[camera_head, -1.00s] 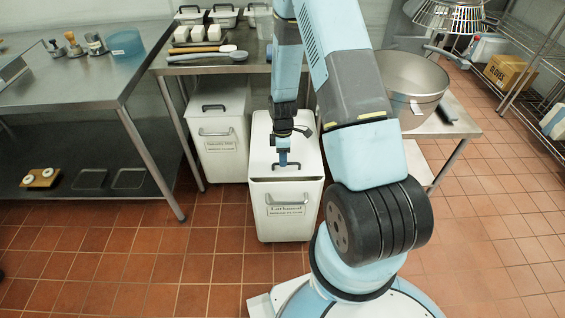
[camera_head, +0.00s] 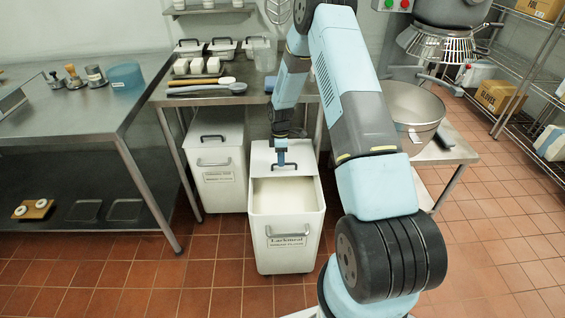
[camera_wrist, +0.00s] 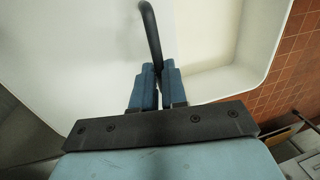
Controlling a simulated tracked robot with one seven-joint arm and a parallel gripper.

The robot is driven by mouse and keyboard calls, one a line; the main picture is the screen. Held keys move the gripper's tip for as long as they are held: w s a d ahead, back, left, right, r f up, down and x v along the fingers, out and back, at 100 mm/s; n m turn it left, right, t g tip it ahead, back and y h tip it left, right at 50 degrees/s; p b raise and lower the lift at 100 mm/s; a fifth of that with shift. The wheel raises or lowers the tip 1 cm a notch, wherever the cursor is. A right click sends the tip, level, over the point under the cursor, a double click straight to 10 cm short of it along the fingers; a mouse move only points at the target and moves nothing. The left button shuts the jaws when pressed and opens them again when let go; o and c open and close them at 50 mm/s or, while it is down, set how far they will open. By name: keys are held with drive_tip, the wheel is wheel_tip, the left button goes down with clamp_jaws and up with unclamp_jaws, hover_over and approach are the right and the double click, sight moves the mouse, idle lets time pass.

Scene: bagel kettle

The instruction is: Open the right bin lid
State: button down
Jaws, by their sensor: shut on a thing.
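The right bin (camera_head: 288,243) is a white bin with a front handle and a printed label. Its lid (camera_head: 262,160) sits pushed toward the back, so the front of the bin is uncovered and pale contents (camera_head: 284,196) show inside. My gripper (camera_head: 281,160) is at the lid's dark handle. In the wrist view my blue fingers (camera_wrist: 158,75) are shut on the dark curved lid handle (camera_wrist: 150,30), with the white lid (camera_wrist: 85,50) around it and the open bin to the right.
The left bin (camera_head: 217,180) stands close beside, with its lid on. A steel table (camera_head: 70,115) is at the left, and a counter (camera_head: 200,98) with utensils and containers is behind the bins. A large mixing bowl (camera_head: 408,110) is at the right. Tiled floor is clear in front.

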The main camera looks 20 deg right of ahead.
drive_tip(key=shift+a, duration=0.15)
drive_tip(key=c, duration=1.2)
unclamp_jaws()
drive_tip(key=shift+o, duration=0.2)
wheel_tip(320, 180, up, 13)
drive_tip(key=w, duration=0.2)
drive_tip(key=shift+w+d+r, duration=0.2)
drive_tip(key=shift+w+d, duration=0.15)
drive_tip(key=shift+d, duration=0.05)
drive_tip(key=shift+r, duration=0.1)
